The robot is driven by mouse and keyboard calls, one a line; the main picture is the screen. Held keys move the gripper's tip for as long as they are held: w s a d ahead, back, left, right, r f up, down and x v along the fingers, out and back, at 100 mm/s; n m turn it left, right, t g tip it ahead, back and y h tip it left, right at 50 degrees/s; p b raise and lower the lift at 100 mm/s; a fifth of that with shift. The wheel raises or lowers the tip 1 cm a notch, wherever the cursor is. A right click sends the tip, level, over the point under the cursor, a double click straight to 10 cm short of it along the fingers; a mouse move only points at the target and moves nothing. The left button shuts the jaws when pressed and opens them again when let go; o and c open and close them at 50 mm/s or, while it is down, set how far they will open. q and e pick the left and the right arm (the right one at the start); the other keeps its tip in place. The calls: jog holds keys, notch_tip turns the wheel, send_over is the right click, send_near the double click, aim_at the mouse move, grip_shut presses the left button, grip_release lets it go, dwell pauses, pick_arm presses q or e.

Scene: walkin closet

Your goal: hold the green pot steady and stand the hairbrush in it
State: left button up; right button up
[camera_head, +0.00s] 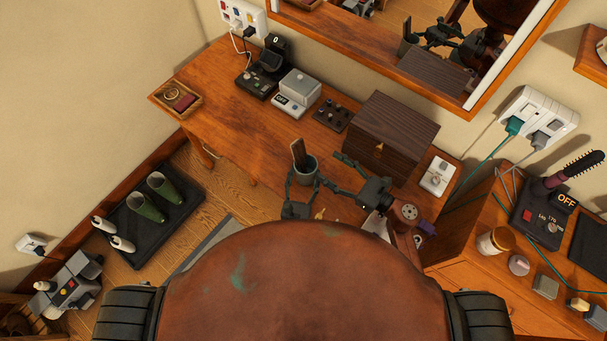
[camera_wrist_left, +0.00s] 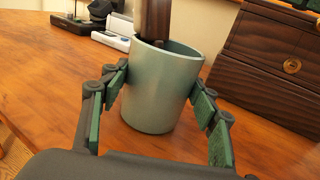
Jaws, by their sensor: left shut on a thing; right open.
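The green pot (camera_head: 305,170) stands upright on the wooden dresser top, and it also shows in the left wrist view (camera_wrist_left: 160,90). The brown hairbrush (camera_head: 298,151) rises out of the pot's mouth, tilted slightly to the left. In the left wrist view the hairbrush (camera_wrist_left: 153,18) passes down behind the near rim, and its lowest part is hidden. My left gripper (camera_head: 303,184) is shut on the pot, with a finger on each side of its wall. My right gripper (camera_head: 336,170) is open and empty, just right of the pot and apart from the hairbrush.
A dark wooden box (camera_head: 390,137) stands behind my right gripper. A black device (camera_head: 262,72), a grey box (camera_head: 299,87) and a small dark stand (camera_head: 332,115) line the back. A mirror (camera_head: 420,50) hangs above.

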pick_arm(q)
jog(key=shift+d, duration=0.1)
pick_arm(e)
jog(key=shift+s+d+f, duration=0.25)
jog(key=shift+d+f, duration=0.15)
jog(key=shift+d, duration=0.1)
pick_arm(q)
jog(key=o, duration=1.5)
pick_arm(e)
jog(key=shift+a+r, duration=0.1)
jog(key=shift+a, duration=0.1)
pick_arm(q)
jog(key=shift+o, duration=0.2)
jog(key=shift+s, duration=0.1)
